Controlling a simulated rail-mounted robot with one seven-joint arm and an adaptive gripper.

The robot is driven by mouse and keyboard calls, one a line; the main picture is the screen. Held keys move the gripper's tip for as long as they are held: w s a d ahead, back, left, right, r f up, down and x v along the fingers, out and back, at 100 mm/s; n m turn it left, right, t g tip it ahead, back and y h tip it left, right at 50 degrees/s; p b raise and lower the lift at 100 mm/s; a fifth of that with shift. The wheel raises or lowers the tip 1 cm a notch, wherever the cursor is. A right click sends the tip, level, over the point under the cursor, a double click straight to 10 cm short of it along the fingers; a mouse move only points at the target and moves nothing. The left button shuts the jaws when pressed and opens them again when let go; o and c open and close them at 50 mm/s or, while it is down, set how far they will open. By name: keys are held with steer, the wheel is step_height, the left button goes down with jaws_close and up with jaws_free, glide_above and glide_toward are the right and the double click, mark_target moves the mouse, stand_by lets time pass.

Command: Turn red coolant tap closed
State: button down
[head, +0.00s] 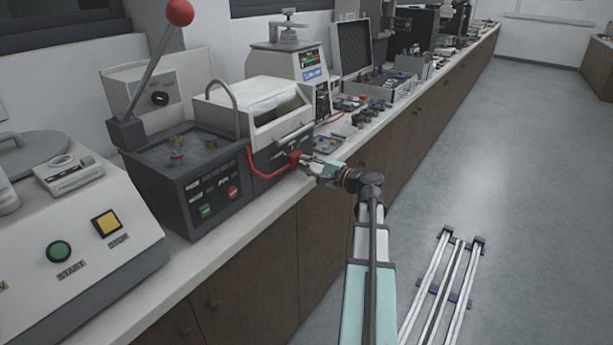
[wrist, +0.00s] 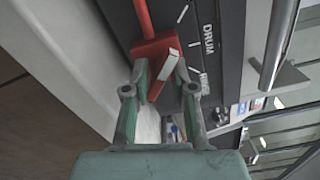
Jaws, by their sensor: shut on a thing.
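My gripper (head: 305,162) reaches the tap from the right. In the wrist view my gripper (wrist: 162,82) is shut on the lever, one finger on each side. The panel beside it reads DRUM, with tick marks; a second label is partly hidden by a finger.
The white-hooded machine (head: 268,122) has a metal bar (wrist: 277,45) close to the tap. A dark press with a red-knobbed lever (head: 180,12) stands to its left. The bench is crowded with equipment and small parts. The floor (head: 510,180) to the right is open.

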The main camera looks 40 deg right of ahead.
steer(key=shift+f+n+b, duration=0.1)
steer(key=shift+n+b, duration=1.4)
steer(key=c, duration=1.9)
jaws_free()
steer(key=o, duration=1.2)
steer(key=v, duration=1.2)
